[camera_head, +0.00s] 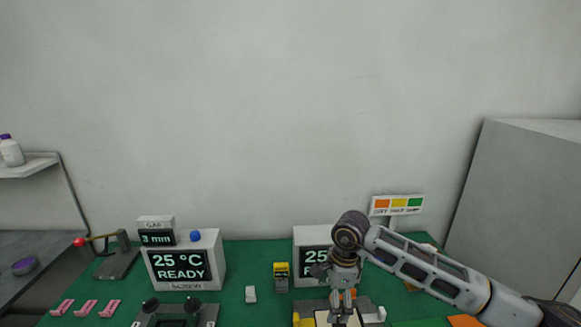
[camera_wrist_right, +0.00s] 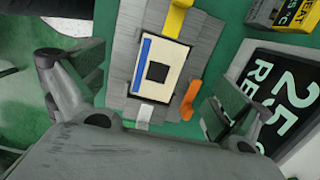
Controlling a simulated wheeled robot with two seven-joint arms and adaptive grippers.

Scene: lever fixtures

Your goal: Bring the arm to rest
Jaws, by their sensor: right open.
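My right arm (camera_head: 425,270) reaches in from the right in the head view. Its gripper (camera_head: 342,308) points down above a grey fixture (camera_head: 374,312) near the bottom edge. In the right wrist view the gripper (camera_wrist_right: 150,88) is open, with its two fingers apart and nothing between them. The fixture (camera_wrist_right: 121,70) lies beyond the fingers and holds a cream card (camera_wrist_right: 172,63) with a blue stripe and a dark square. A yellow part (camera_wrist_right: 180,17), an orange part (camera_wrist_right: 190,98) and a white tab (camera_wrist_right: 143,116) sit at its edges. My left gripper is out of view.
A display box (camera_head: 181,265) reading "25 °C READY" stands left; another (camera_head: 312,239) is partly behind my arm. A red-knobbed lever (camera_head: 98,238), pink pieces (camera_head: 87,308) and a yellow-topped block (camera_head: 281,271) are on the green table. A grey cabinet (camera_head: 530,200) stands right.

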